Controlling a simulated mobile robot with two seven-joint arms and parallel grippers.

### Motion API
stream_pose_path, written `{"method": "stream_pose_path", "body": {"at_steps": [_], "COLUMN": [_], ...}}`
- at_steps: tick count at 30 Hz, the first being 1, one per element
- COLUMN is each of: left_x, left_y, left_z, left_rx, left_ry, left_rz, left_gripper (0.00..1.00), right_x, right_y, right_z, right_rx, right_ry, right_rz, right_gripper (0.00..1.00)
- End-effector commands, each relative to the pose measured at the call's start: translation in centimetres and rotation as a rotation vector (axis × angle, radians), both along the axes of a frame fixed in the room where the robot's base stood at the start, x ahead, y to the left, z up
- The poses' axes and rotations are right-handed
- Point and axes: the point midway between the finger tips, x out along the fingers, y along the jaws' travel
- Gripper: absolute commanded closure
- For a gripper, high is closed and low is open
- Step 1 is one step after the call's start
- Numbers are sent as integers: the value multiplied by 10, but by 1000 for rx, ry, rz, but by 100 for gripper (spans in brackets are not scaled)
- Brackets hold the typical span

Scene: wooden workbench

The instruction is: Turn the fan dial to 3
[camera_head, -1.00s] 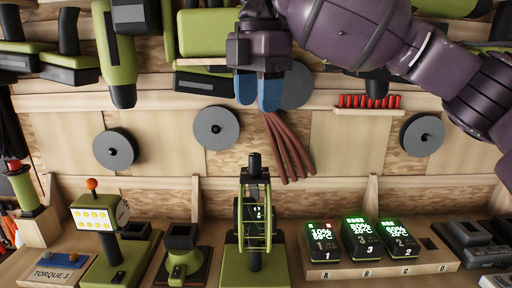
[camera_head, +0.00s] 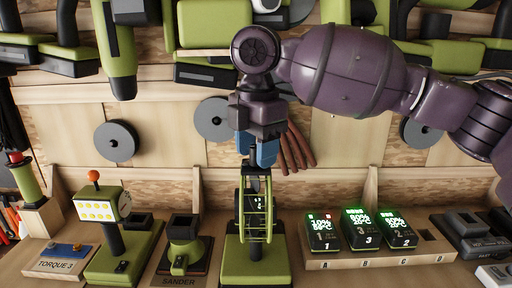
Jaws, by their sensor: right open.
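The fan (camera_head: 256,218) stands upright on the bench, slightly left of the middle, with a green cage and a green base. A black post with a knob-like top (camera_head: 253,158) rises above the cage; I cannot make out a dial number. My left gripper is not in view.
A battery rack (camera_head: 380,260) with lit displays stands to the right. The sander (camera_head: 183,241) and a green device with a yellow-dotted panel (camera_head: 102,210) stand to the left. Tools hang on the wall behind, with grey discs (camera_head: 116,141) below them.

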Motion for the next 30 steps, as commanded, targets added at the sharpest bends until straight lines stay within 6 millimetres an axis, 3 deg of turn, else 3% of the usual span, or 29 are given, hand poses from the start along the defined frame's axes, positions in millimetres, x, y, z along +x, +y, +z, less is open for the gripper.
{"method": "stream_pose_path", "body": {"at_steps": [7, 15, 17, 30], "left_x": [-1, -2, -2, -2], "left_y": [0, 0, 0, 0], "left_z": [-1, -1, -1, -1], "left_rx": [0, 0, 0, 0], "left_ry": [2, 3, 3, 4], "left_rz": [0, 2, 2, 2], "left_gripper": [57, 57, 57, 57], "right_x": [0, 0, 0, 0], "right_y": [0, 0, 0, 0], "right_z": [-1, 0, 0, -1], "right_rx": [0, 0, 0, 1], "right_ry": [0, 0, 0, 2], "right_rz": [-1, -1, -1, -112], "right_gripper": [52, 93, 99, 100]}}
